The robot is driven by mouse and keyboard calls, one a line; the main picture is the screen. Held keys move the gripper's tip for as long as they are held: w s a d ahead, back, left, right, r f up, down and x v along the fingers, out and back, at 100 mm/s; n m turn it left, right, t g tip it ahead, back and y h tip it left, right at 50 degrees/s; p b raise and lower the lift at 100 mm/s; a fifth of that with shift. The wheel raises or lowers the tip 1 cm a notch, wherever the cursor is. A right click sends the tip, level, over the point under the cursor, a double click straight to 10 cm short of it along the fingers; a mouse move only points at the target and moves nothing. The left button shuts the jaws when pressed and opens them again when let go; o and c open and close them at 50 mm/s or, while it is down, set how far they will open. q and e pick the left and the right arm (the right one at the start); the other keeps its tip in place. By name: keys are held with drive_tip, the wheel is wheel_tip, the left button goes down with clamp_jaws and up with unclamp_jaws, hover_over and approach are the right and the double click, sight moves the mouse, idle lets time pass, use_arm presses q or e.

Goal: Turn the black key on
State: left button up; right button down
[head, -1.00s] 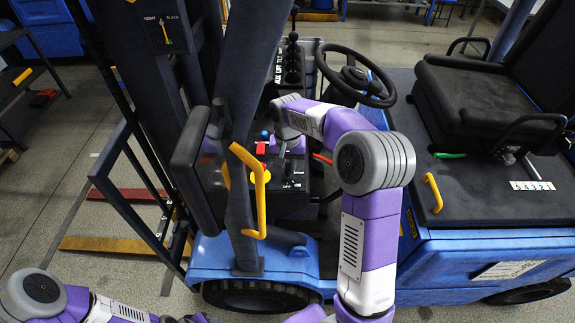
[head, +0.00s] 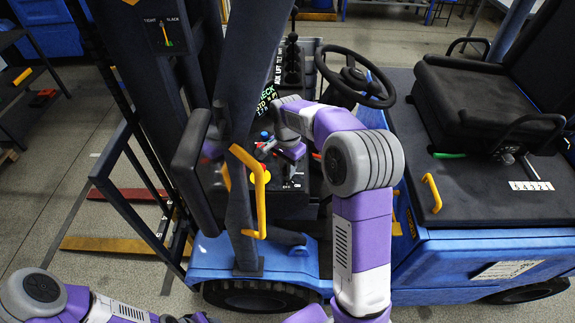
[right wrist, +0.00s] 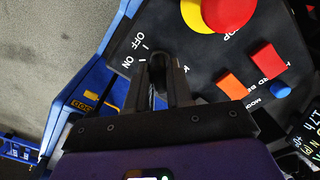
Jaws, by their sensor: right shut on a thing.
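The black key (right wrist: 157,72) sits in the dark control panel (right wrist: 205,60), beside the white OFF and ON marks. In the right wrist view my right gripper (right wrist: 160,88) has its fingers on both sides of the key and is shut on it. The fingers hide part of the key, so I cannot tell exactly which mark it points to. In the head view my right gripper (head: 266,151) is at the panel, tilted to the left, and the key itself is hidden.
A red and yellow button (right wrist: 215,12), an orange switch (right wrist: 232,84), a red switch (right wrist: 268,60) and a blue knob (right wrist: 280,89) are close to the gripper. A yellow handle (head: 262,195) and a steering wheel (head: 357,75) flank the arm.

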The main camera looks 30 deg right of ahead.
drive_tip(key=shift+r+m, duration=0.1)
drive_tip(key=shift+m, duration=0.4)
drive_tip(key=c, duration=1.1)
unclamp_jaws()
wheel_tip(320, 180, up, 8)
drive_tip(key=shift+f, duration=0.2)
